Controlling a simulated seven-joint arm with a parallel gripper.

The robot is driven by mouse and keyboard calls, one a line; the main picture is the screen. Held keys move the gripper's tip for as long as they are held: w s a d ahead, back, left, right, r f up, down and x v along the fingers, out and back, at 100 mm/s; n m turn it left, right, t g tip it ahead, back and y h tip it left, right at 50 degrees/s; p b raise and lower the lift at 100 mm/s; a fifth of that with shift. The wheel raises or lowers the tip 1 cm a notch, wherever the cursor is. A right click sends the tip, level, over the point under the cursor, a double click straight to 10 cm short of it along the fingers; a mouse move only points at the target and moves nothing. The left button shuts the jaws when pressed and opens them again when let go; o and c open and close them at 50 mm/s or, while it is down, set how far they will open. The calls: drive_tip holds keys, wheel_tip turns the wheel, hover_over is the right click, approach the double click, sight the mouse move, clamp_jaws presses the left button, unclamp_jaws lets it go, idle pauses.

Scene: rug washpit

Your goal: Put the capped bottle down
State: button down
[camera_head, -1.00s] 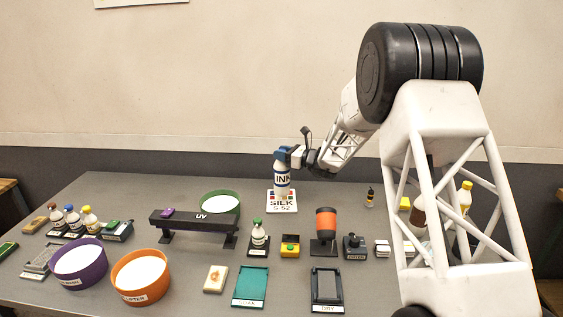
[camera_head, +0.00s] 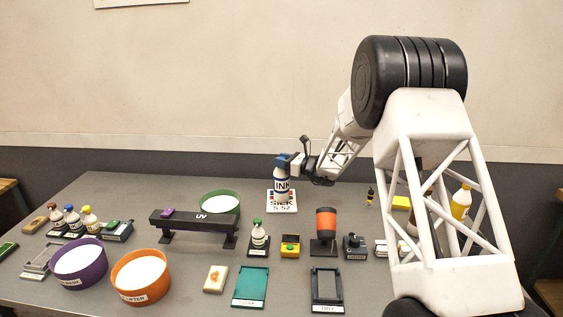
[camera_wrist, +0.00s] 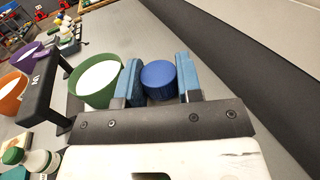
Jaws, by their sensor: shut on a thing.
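The capped bottle (camera_head: 281,186) is white with a dark blue band reading INK, and stands upright at the back middle of the table in the head view. Its base is over a white card (camera_head: 282,208) marked SILK S 52; I cannot tell whether it touches the card. My gripper (camera_head: 284,162) is at the bottle's top, coming from the right. In the wrist view the round blue cap (camera_wrist: 159,76) sits between my two blue fingers, which are shut on it. The bottle's body is hidden under the cap there.
A green bowl (camera_head: 237,207) and a black UV bridge (camera_head: 194,220) stand to the left. The table around the card's sides is clear.

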drive_tip(key=shift+f, duration=0.1)
idle(0.3)
drive_tip(key=c, duration=0.8)
unclamp_jaws()
drive_tip(key=shift+d, duration=0.2)
drive_tip(key=v, duration=1.1)
drive_tip(key=shift+s+d, duration=0.15)
drive_tip(key=shift+d, duration=0.15)
